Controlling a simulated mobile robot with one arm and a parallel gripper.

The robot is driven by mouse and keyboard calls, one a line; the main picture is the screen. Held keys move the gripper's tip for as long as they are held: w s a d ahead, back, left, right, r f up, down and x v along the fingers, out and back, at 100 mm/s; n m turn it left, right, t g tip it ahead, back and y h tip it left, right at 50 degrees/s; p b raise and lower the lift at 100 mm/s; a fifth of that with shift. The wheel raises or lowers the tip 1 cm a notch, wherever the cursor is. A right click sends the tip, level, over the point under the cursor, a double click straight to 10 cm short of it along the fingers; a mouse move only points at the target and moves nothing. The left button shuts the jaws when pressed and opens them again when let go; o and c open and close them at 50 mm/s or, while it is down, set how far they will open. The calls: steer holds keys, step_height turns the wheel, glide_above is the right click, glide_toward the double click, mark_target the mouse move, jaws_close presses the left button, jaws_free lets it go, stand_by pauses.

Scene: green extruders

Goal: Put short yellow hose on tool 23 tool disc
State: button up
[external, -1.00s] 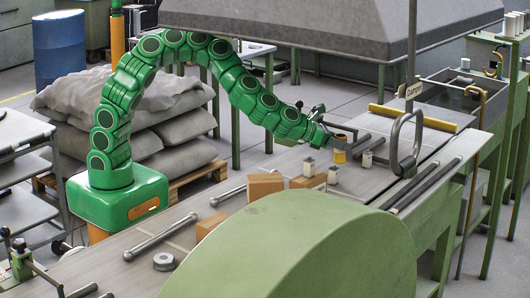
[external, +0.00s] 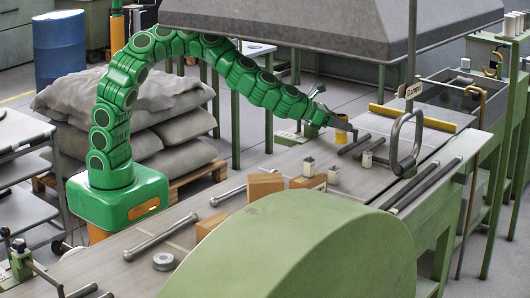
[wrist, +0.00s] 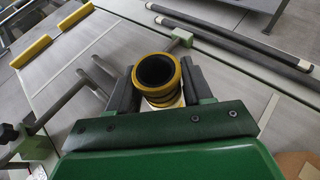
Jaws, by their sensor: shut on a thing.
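A short yellow hose (wrist: 178,68), a yellow and black ring with a dark hollow middle, stands between the two dark fingers of my gripper (wrist: 160,82) in the wrist view. My gripper is shut on its sides. In the external view, my gripper (external: 335,126) holds the yellow hose (external: 342,136) over the far side of the bench.
Small white cups (external: 309,166) and dark rods (external: 354,144) lie near my gripper. A metal hoop (external: 397,150) stands to the right. Cardboard boxes (external: 265,186) sit mid-bench, with a green rounded housing (external: 290,250) in front. A grey hood (external: 330,25) hangs above.

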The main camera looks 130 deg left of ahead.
steer(key=w+d+m+t+h, duration=0.2)
steer(key=w+d, duration=0.2)
steer(key=d, duration=0.5)
steer(key=w+d+m+t+h, duration=0.1)
steer(key=w+d+m+h, duration=0.2)
steer(key=d, duration=0.6)
steer(key=d+r+m+t+h, duration=0.1)
steer(key=d+r+m+h, duration=0.2)
steer(key=d, duration=0.9)
steer(key=d+r+m+h, duration=0.2)
steer(key=d+m+h, duration=0.15)
steer(key=d, duration=0.95)
steer(key=m+g+h, duration=1.1)
steer(key=m+g, duration=0.2)
steer(key=m, duration=0.3)
glide_above(164, 258)
step_height(164, 258, down, 5)
steer(key=shift+n+h, duration=0.25)
steer(key=shift+f, duration=3.6)
steer(key=o, duration=1.1)
steer(key=shift+f, duration=0.1)
